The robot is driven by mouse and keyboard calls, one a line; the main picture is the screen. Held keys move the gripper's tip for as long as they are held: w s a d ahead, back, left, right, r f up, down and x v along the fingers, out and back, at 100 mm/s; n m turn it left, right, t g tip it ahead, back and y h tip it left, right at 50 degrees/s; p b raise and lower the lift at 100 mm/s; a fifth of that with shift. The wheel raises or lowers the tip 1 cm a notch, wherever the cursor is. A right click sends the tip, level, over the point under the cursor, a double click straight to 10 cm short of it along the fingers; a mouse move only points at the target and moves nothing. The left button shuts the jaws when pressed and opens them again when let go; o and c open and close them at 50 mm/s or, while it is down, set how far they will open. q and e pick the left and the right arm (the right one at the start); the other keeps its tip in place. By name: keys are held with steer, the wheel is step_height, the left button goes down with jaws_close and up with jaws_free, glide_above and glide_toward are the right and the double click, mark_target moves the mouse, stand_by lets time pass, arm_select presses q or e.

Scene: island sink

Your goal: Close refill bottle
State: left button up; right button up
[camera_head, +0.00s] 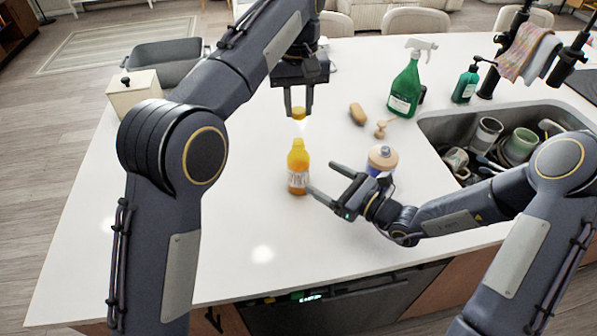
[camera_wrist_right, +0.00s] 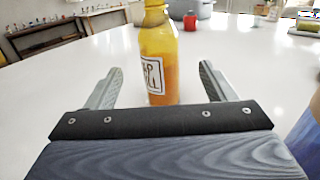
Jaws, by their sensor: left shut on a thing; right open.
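An orange-yellow bottle (camera_head: 298,172) with a white label stands upright on the white counter. My left gripper (camera_head: 299,110) is above it, shut on a small yellow cap (camera_head: 299,114); a gap shows between the cap and the bottle's top. My right gripper (camera_head: 322,181) is open, low over the counter to the right of the bottle, with its fingers pointing at it. In the right wrist view the bottle (camera_wrist_right: 158,60) stands ahead, between the open fingers (camera_wrist_right: 160,85); its top is cut off. I cannot tell whether the fingers touch it.
A round-lidded jar (camera_head: 383,158) stands just behind my right gripper. A green spray bottle (camera_head: 405,88), a brown sponge (camera_head: 358,114) and a small wooden brush (camera_head: 382,129) are farther back. The sink (camera_head: 432,125) with dishes is at right. The counter left of the bottle is clear.

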steer(key=x, duration=1)
steer(key=shift+w, duration=0.1)
steer(key=c, duration=1.5)
arm_select(q)
glide_above(298, 141)
steer(key=shift+f, duration=2.5)
